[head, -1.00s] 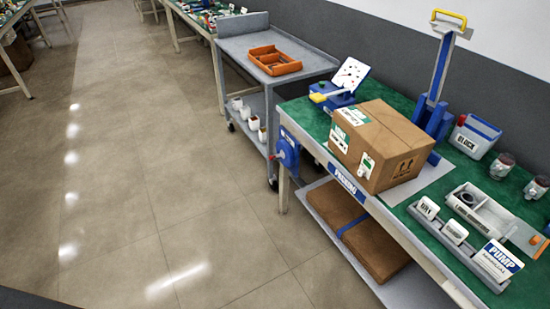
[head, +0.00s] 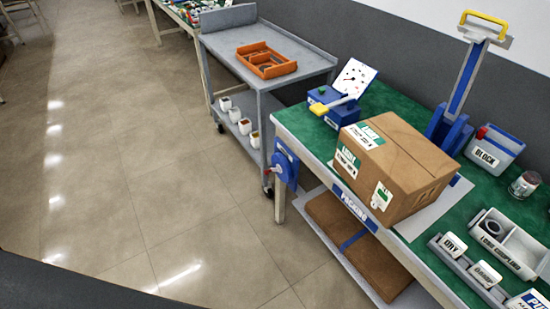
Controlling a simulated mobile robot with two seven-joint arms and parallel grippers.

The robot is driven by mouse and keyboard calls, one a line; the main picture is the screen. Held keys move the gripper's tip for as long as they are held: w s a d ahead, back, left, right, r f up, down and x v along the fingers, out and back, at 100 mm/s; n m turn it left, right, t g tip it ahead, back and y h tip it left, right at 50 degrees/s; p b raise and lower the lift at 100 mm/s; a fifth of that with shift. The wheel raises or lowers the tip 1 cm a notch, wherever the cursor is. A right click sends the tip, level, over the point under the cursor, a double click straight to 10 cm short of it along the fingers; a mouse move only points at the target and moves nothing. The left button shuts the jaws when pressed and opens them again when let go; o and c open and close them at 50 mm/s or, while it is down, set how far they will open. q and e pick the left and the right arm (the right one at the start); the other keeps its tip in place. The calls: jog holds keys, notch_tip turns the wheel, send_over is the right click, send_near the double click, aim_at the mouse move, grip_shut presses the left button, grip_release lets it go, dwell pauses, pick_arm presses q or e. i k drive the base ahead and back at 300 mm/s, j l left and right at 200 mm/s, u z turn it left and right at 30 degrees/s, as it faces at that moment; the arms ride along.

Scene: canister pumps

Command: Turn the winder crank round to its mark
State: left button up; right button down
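A blue unit (head: 285,167) with a small red part is mounted on the near left end of the green-topped packing bench (head: 386,100). It looks like the winder, but its crank and any mark are too small to make out. On the bench's far left corner stands a blue device with a yellow lever (head: 333,104) and a white dial plate (head: 354,78). Neither of my grippers is in view.
A cardboard box (head: 396,165) and a tall blue press with a yellow handle (head: 465,85) stand on the bench. A grey cart (head: 222,42) with an orange tray (head: 266,60) stands beyond its left end. The floor at left is clear.

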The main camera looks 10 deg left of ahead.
aim_at(278, 170)
jog(key=i+j+z, duration=0.3)
jog(key=i+j, duration=0.45)
jog(key=i, duration=0.15)
